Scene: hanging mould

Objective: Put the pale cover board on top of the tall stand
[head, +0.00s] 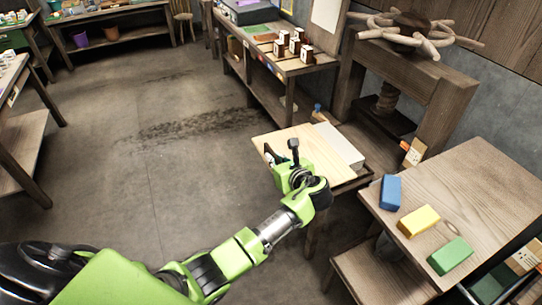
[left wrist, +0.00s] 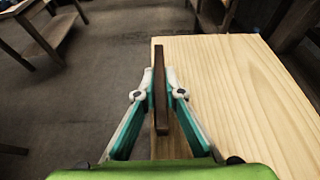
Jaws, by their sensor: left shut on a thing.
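The pale cover board (head: 318,148) is a flat light-wood sheet, above or on a dark-legged stand (head: 345,186) in the middle of the head view. My left gripper (head: 274,157) is at the board's left edge. In the left wrist view, the left gripper (left wrist: 160,92) is shut on a narrow dark wooden strip at the edge of the board (left wrist: 245,95). The strip looks like the board's handle. I cannot tell whether the board touches the stand. My arm hides part of the board. My right gripper is not in view.
A white slab (head: 339,143) lies beside the board. A wooden screw press (head: 425,75) stands behind. A table (head: 475,185) at the right carries a blue block (head: 391,192), a yellow block (head: 418,221) and a green block (head: 450,256). The floor (head: 150,170) at the left is clear.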

